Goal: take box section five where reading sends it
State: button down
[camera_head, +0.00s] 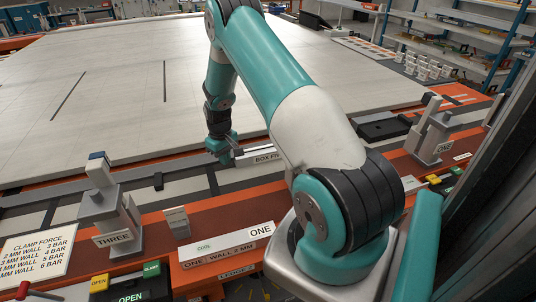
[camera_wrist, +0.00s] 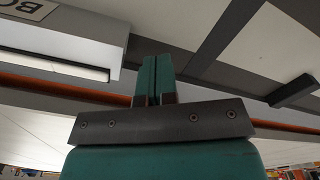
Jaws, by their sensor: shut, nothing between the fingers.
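Box section five (camera_head: 266,159) is a pale bar labelled "BOX FIV…" along the near edge of the big panel, partly hidden behind my arm. In the wrist view, a pale bar with an open slot in its side and a "BO…" label (camera_wrist: 50,45) lies at the upper left. My gripper (camera_head: 232,153) is by the visible left end of the section. Its teal fingers (camera_wrist: 152,78) are shut together and empty, apart from the bar. A white strip (camera_head: 222,243) reads "COOL" and "ONE", above a plate (camera_head: 217,257) reading "ONE WALL 2 MM".
Grey clamps marked THREE (camera_head: 112,215) and ONE (camera_head: 432,140) stand on the orange rail. A clamp force card (camera_head: 38,247) lies at the lower left near OPEN (camera_head: 131,298) and CLAMP (camera_head: 151,269) buttons. The large panel (camera_head: 150,100) is mostly clear.

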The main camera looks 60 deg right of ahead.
jog(key=shift+s+d, duration=0.85)
jog(key=shift+d, duration=0.3)
dwell(0.5)
jog(key=shift+w+a, duration=0.1)
jog(key=shift+w+a, duration=0.5)
jog(key=shift+a, duration=0.2)
notch_tip(320, 180, up, 8)
jog(key=p, duration=0.5)
dwell(0.4)
dwell(0.4)
